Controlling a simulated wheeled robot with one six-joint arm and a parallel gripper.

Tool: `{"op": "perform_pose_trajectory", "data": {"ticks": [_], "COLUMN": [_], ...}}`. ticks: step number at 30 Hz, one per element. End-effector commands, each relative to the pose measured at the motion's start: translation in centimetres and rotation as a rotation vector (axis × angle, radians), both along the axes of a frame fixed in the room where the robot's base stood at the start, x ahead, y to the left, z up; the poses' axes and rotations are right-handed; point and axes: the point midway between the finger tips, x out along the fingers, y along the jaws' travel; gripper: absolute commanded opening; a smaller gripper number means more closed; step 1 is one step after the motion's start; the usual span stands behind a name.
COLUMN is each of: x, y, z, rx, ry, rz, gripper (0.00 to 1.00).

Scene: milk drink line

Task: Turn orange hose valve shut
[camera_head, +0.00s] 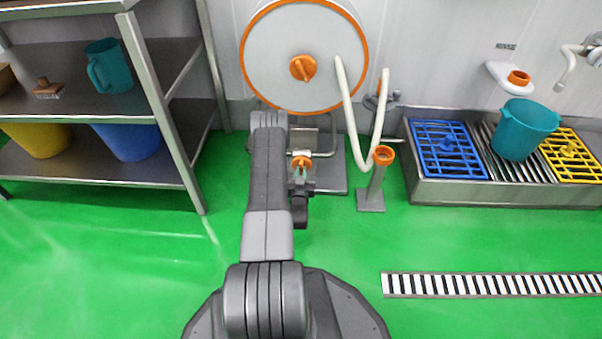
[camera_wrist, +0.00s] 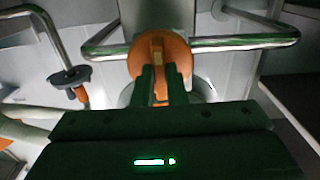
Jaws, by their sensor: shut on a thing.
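The orange hose valve (camera_head: 301,161) is a small orange handle on a metal pipe below the large hose reel (camera_head: 275,60), near the floor. In the wrist view the valve (camera_wrist: 160,45) fills the upper middle, in front of a shiny metal pipe (camera_wrist: 240,42). My gripper (camera_head: 300,178) is right at the valve in the head view, partly beside my own arm. In the wrist view the two dark fingers of my gripper (camera_wrist: 161,85) are closed on the orange handle. The fingers hide part of the handle, and its exact turn angle is hard to tell.
A white hose (camera_head: 348,110) hangs from the reel to the right, near an orange-topped post (camera_head: 376,185). A steel trough (camera_head: 510,192) with a teal bucket (camera_head: 520,130) stands at right. A metal shelf (camera_head: 165,120) stands at left. The green floor in front is clear.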

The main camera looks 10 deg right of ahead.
Motion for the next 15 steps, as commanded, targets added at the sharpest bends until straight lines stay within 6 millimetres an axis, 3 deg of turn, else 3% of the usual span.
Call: {"op": "perform_pose_trajectory", "data": {"ticks": [13, 14, 15], "x": [0.04, 0.04, 0.04], "y": [0.0, 0.0, 0.0], "z": [0.02, 0.02, 0.02], "rx": [0.013, 0.013, 0.013], "ry": [-0.005, -0.005, -0.005], "rz": [0.0, 0.0, 0.0], "gripper": [0.0, 0.18, 0.26]}}
